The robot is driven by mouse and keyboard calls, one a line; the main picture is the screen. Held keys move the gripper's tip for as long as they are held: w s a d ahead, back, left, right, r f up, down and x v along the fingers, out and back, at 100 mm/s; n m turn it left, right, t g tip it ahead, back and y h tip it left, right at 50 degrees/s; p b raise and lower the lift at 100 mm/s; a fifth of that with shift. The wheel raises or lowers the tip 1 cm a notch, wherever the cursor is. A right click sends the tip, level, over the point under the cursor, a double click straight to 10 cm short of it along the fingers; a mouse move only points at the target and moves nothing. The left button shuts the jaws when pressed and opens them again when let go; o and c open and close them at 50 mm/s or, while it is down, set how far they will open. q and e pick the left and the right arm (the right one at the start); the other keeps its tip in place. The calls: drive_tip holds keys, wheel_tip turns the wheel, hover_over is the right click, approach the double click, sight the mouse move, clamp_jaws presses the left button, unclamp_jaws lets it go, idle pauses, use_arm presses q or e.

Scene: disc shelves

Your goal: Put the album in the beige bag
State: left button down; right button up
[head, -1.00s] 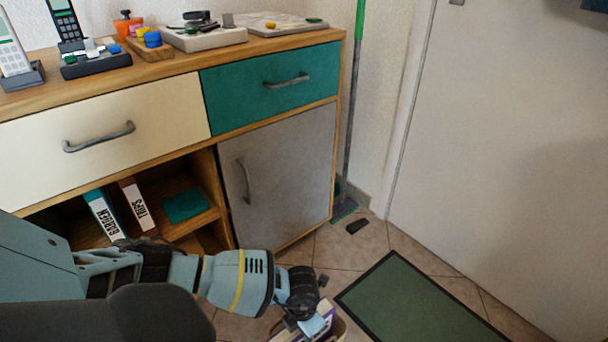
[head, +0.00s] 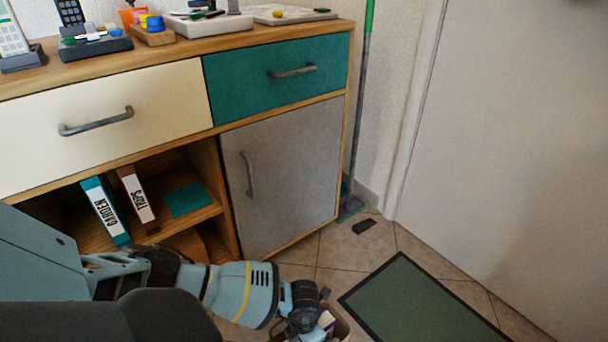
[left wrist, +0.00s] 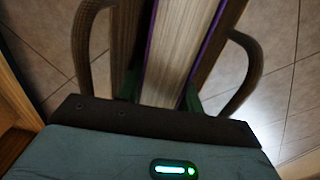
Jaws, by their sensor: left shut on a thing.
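The album (left wrist: 180,50) has pale page edges and a purple cover edge. It fills the middle of the left wrist view, between the fingers of my left gripper (left wrist: 162,92), which is shut on it. In the head view my left gripper (head: 304,322) is low at the bottom edge, with a small white and purple part of the album (head: 327,321) beside it. A beige-brown rim, which looks like the beige bag (head: 342,326), shows just right of the album. Most of the bag is cut off or hidden, so I cannot tell how deep the album is in it.
A cabinet with a cream drawer (head: 100,125), a teal drawer (head: 278,75) and a grey door (head: 285,180) stands behind my left arm. Its open shelf holds binders (head: 104,210). A green mat (head: 420,305) lies on the tiles at right, near a small dark object (head: 364,226).

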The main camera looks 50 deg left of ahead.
use_arm(q)
drive_tip(key=shift+w, duration=0.1)
drive_tip(key=c, duration=1)
unclamp_jaws()
drive_tip(key=shift+f, duration=0.1)
drive_tip(key=shift+c, duration=0.2)
drive_tip(key=shift+o, duration=0.6)
use_arm(e)
drive_tip(key=shift+w, duration=0.25)
drive_tip(key=shift+w, duration=0.15)
use_arm(q)
wheel_tip(320, 180, up, 12)
drive_tip(key=p, duration=0.5)
drive_tip(key=shift+f+p, duration=0.15)
drive_tip(key=shift+p, duration=0.15)
drive_tip(key=shift+r, duration=0.3)
use_arm(e)
wheel_tip(320, 180, up, 6)
drive_tip(key=shift+w+r+t, duration=0.2)
drive_tip(key=shift+r+t, duration=0.05)
drive_tip(key=shift+t, duration=0.05)
use_arm(q)
drive_tip(key=shift+d, duration=0.1)
use_arm(e)
drive_tip(key=shift+w, duration=0.3)
